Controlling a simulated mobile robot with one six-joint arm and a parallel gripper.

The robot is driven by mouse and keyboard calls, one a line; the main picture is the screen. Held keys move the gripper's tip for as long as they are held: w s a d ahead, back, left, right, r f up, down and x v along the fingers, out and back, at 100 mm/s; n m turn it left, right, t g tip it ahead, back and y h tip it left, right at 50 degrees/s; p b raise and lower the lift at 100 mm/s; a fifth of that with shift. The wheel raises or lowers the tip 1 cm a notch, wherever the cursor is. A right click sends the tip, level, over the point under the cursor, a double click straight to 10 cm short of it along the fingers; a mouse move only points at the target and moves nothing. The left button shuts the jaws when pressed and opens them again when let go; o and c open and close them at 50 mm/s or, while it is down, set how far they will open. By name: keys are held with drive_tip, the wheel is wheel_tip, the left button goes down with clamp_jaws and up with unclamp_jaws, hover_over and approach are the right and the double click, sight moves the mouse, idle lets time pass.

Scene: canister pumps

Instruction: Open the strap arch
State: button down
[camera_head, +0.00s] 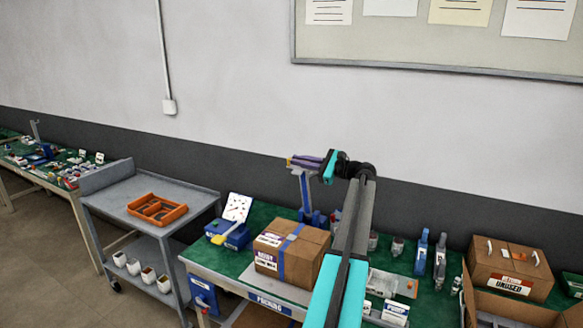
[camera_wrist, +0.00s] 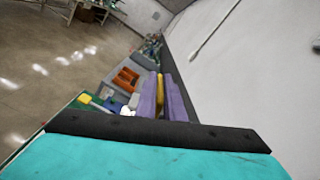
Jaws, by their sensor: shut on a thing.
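My gripper (camera_head: 292,161) has two purple fingers reaching left from its teal wrist, high above the back of the green packing bench. In the wrist view the fingers (camera_wrist: 160,92) are shut on a narrow yellow part (camera_wrist: 159,80), which seems to be the grip of the strap arch.
A blue device with a white card (camera_head: 233,230) stands left of the carton. Bottles (camera_head: 421,252) and a brown box (camera_head: 508,268) are to the right. A grey cart (camera_head: 186,221) holds an orange tray (camera_head: 156,211). The wall is close behind.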

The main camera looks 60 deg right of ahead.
drive_tip(key=shift+d+r, duration=0.1)
drive_tip(key=shift+d, duration=0.3)
drive_tip(key=c, duration=1.9)
unclamp_jaws()
drive_tip(key=shift+d, duration=0.1)
drive_tip(key=shift+o, duration=0.2)
drive_tip(key=s+b, duration=0.5)
drive_tip(key=s, duration=0.8)
drive_tip(key=shift+s, duration=0.35)
